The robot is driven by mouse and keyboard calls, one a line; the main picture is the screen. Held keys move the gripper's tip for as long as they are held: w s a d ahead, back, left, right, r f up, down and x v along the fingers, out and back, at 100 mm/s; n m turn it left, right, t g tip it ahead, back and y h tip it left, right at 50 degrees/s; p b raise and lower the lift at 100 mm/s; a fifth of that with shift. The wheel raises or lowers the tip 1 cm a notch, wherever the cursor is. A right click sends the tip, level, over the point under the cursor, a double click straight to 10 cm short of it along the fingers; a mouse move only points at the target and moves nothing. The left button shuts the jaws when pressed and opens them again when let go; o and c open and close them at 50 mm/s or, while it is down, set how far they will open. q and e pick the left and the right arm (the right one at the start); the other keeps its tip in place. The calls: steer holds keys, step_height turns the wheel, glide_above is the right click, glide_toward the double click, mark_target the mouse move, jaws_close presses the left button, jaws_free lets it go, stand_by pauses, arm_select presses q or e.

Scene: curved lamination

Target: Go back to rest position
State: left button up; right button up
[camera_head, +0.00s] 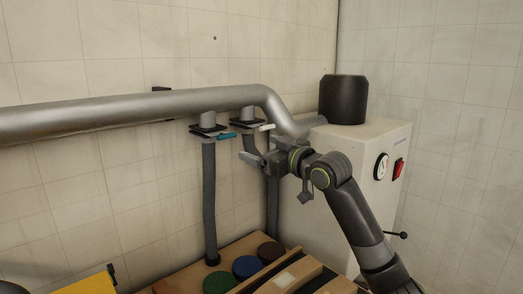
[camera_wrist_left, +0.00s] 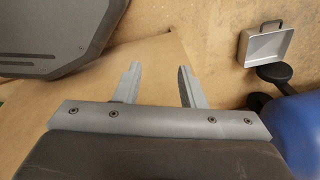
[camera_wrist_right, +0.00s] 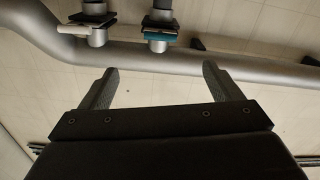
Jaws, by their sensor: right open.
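My right gripper (camera_head: 262,160) is raised in front of the machine, just below the valve with the white handle (camera_head: 266,127). In the right wrist view my right gripper (camera_wrist_right: 160,90) is open, with nothing between its fingers. The valve with the teal handle (camera_head: 226,136) is to its left; both valves hang under the grey pipe (camera_head: 130,112). My left gripper (camera_wrist_left: 158,85) shows only in the left wrist view. It is open and empty above a brown surface (camera_wrist_left: 155,65).
A white cabinet (camera_head: 350,150) with a gauge (camera_head: 381,166), a red switch (camera_head: 398,168) and a black cylinder (camera_head: 343,99) stands at right. Grey hoses (camera_head: 209,205) hang down to a wooden bench with coloured discs (camera_head: 246,267). A grey tray (camera_wrist_left: 270,45) shows in the left wrist view.

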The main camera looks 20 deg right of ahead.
steer(key=s+f+m+g+h, duration=0.15)
steer(key=s+f, duration=0.35)
steer(key=f, duration=0.6)
steer(key=s+f+g+h, duration=0.15)
steer(key=s+f, duration=0.25)
steer(key=f, duration=0.6)
steer(key=s+f+m+g+h, duration=0.1)
steer(key=s+f+g, duration=0.3)
steer(key=f, duration=0.7)
steer(key=s+d+f+m+g+h, duration=0.15)
steer(key=s+f, duration=0.35)
steer(key=s, duration=0.6)
steer(key=s+d+f+m+g+h, duration=0.1)
steer(key=s+f+g, duration=0.25)
steer(key=s, duration=0.75)
steer(key=s+d+f+m+g+h, duration=0.15)
steer(key=s+f, duration=0.35)
steer(key=s, duration=0.6)
step_height(320, 180, down, 24)
steer(key=d+g, duration=0.1)
steer(key=s+a+f+g, duration=0.1)
steer(key=s+f, duration=1.3)
steer(key=f, duration=0.3)
steer(key=shift+s+y, duration=0.2)
steer(key=shift+y, duration=0.2)
